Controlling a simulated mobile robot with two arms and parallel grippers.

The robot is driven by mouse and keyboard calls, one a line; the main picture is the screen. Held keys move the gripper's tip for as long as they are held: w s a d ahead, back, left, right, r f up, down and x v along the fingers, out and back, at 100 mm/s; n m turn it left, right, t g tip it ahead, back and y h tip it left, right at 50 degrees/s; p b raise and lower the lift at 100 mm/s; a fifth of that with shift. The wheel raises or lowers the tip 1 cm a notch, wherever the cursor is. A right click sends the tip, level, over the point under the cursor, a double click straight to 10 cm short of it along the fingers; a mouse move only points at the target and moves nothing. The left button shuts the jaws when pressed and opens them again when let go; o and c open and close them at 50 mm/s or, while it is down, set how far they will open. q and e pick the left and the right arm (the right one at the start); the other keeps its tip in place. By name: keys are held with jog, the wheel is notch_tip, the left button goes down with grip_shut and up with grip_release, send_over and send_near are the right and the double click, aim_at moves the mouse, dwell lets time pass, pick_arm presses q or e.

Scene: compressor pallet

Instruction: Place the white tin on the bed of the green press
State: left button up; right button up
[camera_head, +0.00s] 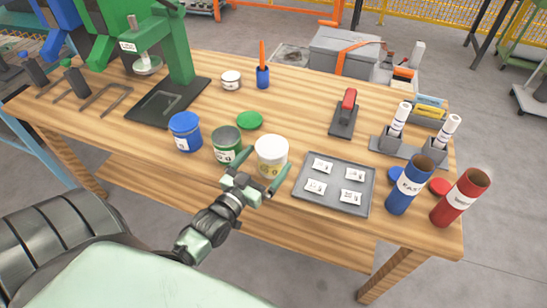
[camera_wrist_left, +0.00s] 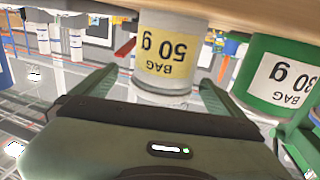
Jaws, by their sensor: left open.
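The white tin (camera_head: 271,157) stands upright near the table's front edge, right of the green tin (camera_head: 227,146). In the left wrist view the white tin (camera_wrist_left: 168,62) appears upside down, with a yellow "50 g BAG" label facing me. My left gripper (camera_head: 256,181) is open at the front of the white tin. In the wrist view its fingers (camera_wrist_left: 155,88) lie on either side of the tin, not closed on it. The green press (camera_head: 180,48) stands at the back left; its dark flat bed (camera_head: 160,106) is empty. My right gripper is not in view.
A blue tin (camera_head: 185,132) and a green lid (camera_head: 250,120) lie between the white tin and the press. A small white jar (camera_head: 231,79) and a blue cup (camera_head: 263,78) stand behind. A grey tray (camera_head: 335,181) with several packets is to the right.

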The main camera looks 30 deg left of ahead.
aim_at(272, 148)
pick_arm(q)
jog(key=w, duration=0.4)
jog(key=shift+a+p, duration=0.3)
jog(key=shift+p, duration=0.05)
jog(key=shift+w, duration=0.3)
jog(key=c, duration=1.5)
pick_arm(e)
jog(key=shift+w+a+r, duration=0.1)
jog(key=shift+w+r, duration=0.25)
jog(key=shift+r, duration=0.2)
pick_arm(q)
jog(key=shift+r, duration=0.55)
notch_tip(272, 148, up, 19)
jog(key=shift+f+p, duration=0.1)
jog(key=shift+p, duration=0.35)
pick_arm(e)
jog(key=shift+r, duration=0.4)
